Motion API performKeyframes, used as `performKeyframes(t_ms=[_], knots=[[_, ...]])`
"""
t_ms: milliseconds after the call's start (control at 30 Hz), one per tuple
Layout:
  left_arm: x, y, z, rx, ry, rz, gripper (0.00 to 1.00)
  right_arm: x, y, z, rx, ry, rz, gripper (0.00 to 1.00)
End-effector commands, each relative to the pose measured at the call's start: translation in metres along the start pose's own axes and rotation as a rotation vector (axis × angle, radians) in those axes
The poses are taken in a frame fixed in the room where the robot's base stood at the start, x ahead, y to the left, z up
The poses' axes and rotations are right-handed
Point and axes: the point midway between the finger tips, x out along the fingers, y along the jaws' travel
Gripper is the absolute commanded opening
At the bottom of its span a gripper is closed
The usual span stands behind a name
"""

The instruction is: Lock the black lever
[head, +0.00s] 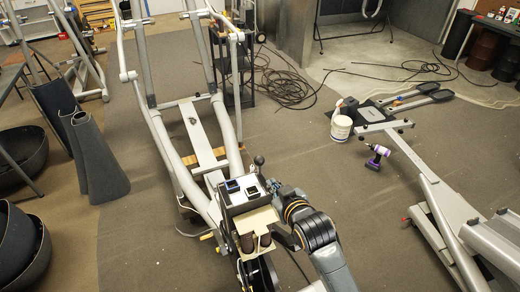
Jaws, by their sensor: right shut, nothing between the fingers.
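A black lever with a round knob (259,160) stands up at the far right edge of a dark box on the elliptical machine (205,140). My right arm comes in from the lower right. My right gripper (273,186) is at the right side of that box, a little below and right of the knob. It is shut and looks empty. Its fingertips are small and dark against the box, so I cannot tell whether they touch anything. The lower part of the lever is hard to make out. My left gripper is not in view.
The box top carries a blue-edged item (232,186) and a small black item (253,191). Cables (285,88) lie behind. Black bins (22,160) stand at the left.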

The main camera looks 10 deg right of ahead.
Motion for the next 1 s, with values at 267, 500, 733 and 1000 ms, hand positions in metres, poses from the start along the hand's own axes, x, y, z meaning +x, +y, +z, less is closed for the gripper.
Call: performKeyframes(t_ms=[267,500,733,1000], knots=[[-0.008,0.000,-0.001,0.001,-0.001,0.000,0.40,-0.008,0.008,-0.070,-0.023,0.151,0.022,0.00],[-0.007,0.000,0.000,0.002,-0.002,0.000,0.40,-0.008,0.008,-0.069,-0.022,0.150,0.021,0.00],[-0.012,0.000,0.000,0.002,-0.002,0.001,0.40,0.006,0.009,-0.073,-0.022,0.149,0.022,0.00],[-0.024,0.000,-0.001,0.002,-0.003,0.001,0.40,0.050,0.010,-0.080,-0.021,0.148,0.022,0.00]])
